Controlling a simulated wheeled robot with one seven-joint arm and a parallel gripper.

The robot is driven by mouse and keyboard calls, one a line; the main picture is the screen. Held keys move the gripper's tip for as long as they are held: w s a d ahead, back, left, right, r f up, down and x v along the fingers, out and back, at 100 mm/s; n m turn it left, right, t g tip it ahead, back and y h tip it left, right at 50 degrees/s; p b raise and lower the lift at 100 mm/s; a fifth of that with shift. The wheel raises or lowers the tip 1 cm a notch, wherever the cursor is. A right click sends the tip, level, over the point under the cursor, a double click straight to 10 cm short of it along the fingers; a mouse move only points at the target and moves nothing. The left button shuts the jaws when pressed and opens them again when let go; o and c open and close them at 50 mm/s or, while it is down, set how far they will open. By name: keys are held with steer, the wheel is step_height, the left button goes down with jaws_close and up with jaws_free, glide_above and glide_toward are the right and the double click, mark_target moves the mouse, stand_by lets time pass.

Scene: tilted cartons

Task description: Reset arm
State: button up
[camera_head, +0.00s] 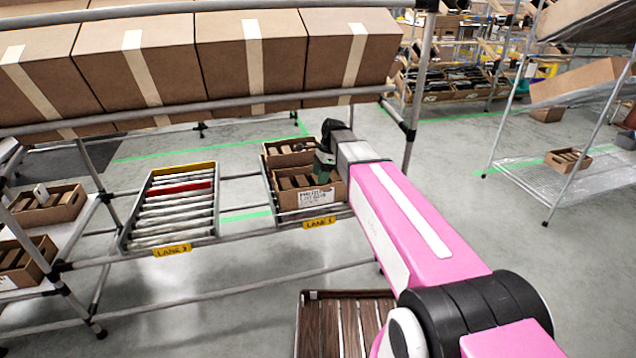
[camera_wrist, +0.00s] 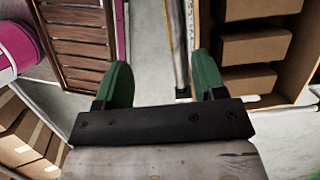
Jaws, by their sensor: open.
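My arm is pink and reaches from the lower right to the rack in the head view. My gripper (camera_wrist: 160,85) shows two green fingers spread apart in the wrist view, with nothing between them. In the head view the gripper (camera_head: 323,165) is at the cartons in the right lane, and its fingertips are hard to make out there. The front open carton (camera_head: 310,197) holds several brown boxes and has a white label. A second open carton (camera_head: 272,160) sits behind it. In the wrist view a carton with brown boxes (camera_wrist: 256,48) lies right of the fingers.
Lane 2, a roller lane (camera_head: 175,210), is empty beside the cartons. Large closed cartons (camera_head: 255,55) line the shelf above. A slatted wooden surface (camera_head: 345,325) is below. A wire shelf (camera_head: 560,165) stands at right.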

steer(key=v, duration=0.6)
steer(key=s+d+f+n+t+h, duration=0.1)
steer(key=s+d+f+n, duration=0.6)
steer(key=s, duration=0.3)
steer(key=s+d+f+n+t+h, duration=0.1)
steer(key=s+d+f+n+h, duration=0.1)
steer(key=s+d+f+n, duration=0.6)
steer(key=shift+s+d+f, duration=0.65)
steer(key=shift+s+d, duration=0.05)
steer(key=shift+s, duration=0.3)
stand_by(1.2)
